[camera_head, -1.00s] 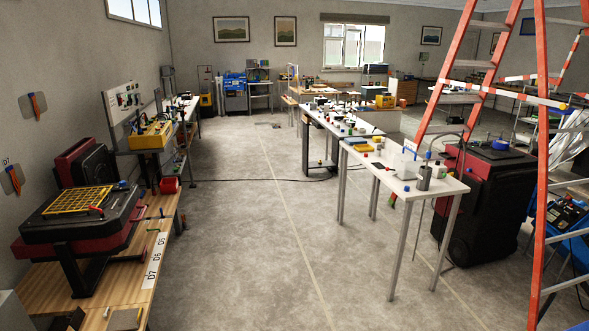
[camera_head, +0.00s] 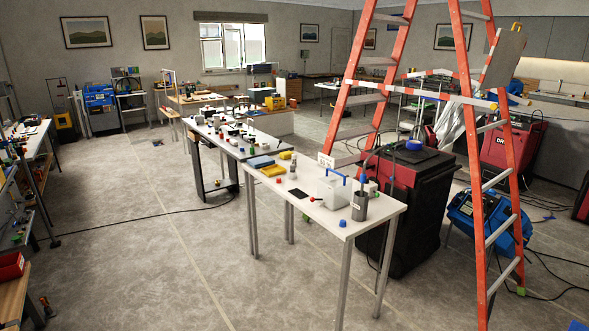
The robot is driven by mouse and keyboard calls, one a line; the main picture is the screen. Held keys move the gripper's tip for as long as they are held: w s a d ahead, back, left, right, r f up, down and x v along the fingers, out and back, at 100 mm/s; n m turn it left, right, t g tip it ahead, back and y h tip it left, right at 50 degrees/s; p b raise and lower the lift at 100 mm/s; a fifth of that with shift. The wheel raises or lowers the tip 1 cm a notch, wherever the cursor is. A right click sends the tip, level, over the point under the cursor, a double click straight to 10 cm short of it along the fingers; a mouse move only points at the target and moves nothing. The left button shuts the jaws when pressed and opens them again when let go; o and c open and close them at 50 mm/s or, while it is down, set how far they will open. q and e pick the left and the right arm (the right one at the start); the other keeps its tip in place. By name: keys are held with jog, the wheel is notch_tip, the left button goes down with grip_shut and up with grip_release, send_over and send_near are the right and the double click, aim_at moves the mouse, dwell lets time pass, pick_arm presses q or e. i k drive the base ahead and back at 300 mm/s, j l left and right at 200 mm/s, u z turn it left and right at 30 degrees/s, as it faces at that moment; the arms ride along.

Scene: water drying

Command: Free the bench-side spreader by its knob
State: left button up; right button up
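An orange stepladder (camera_head: 357,88) stands open at the right, behind and beside a white bench (camera_head: 330,216). A pale bar with orange bands (camera_head: 420,93) crosses the ladder at mid height, with a yellow end (camera_head: 493,105) at its right. A second banded bar (camera_head: 430,73) shows behind it. I cannot tell which is the bench-side spreader, and its knob is too small to make out surely. Neither of my grippers is in view.
A black and red wheeled cabinet (camera_head: 415,205) stands between the bench and the ladder. A blue machine (camera_head: 487,222) and cables (camera_head: 560,285) lie at the ladder's feet. The floor (camera_head: 130,265) left of the bench is mostly open, with a cable across it.

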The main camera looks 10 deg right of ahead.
aim_at(492, 106)
jog(key=i+l+z, duration=0.4)
jog(key=i+z, duration=0.8)
jog(key=i, duration=0.15)
jog(key=i+l, duration=0.2)
jog(key=i, duration=0.15)
